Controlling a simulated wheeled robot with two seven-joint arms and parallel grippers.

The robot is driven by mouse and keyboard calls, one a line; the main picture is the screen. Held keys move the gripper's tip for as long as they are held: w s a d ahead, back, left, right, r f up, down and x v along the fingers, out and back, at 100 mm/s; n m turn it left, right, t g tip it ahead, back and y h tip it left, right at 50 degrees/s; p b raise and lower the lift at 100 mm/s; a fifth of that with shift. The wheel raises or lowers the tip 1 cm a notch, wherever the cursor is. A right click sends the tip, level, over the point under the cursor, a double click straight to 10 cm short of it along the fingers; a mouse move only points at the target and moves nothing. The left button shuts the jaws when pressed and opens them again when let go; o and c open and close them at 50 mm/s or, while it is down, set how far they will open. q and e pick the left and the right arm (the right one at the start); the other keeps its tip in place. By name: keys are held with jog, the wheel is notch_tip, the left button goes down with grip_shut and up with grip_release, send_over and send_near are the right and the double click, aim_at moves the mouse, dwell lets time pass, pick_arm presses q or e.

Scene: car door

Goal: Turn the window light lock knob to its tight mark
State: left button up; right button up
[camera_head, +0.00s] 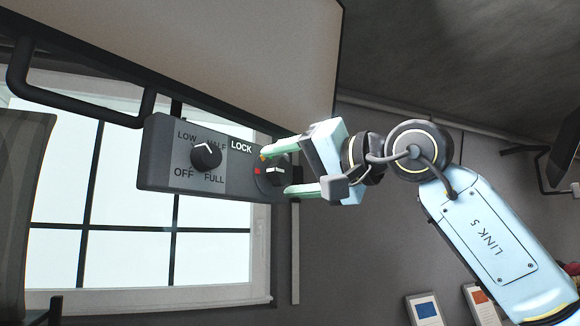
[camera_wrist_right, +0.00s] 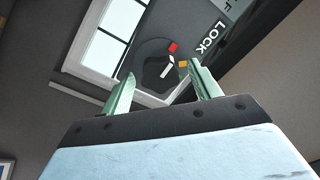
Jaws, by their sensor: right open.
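The lock knob (camera_head: 272,179) is a dark round knob on the right end of the grey panel (camera_head: 156,160), beside the word LOCK. It also shows in the right wrist view (camera_wrist_right: 155,73), with a white pointer line directed roughly toward a red mark (camera_wrist_right: 174,47). An orange mark (camera_wrist_right: 183,64) lies next to the red one. No word for tight is readable by either mark. My right gripper (camera_head: 275,171) is open, its two green fingers on either side of the knob. I cannot tell whether they touch it. The fingers partly hide the knob's surroundings. My left gripper is out of view.
A second knob (camera_head: 206,155) with OFF, LOW, HALF and FULL labels sits left on the same panel. A black bar (camera_head: 70,103) and a large pale board (camera_head: 230,45) are above the panel. A window (camera_head: 110,260) is behind it.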

jog(key=shift+c, duration=0.2)
jog(key=c, duration=0.9)
jog(key=shift+m, duration=0.3)
jog(key=m+b, duration=0.1)
jog(key=m, duration=0.2)
jog(key=shift+m, duration=0.4)
jog(key=m+b, duration=0.1)
jog(key=m, duration=0.3)
jog(key=shift+f, duration=0.1)
jog(key=m+b, duration=0.1)
jog(key=m, duration=0.4)
jog(key=shift+b, duration=0.35)
jog(key=shift+m+b, duration=0.75)
jog(key=shift+m, duration=1.55)
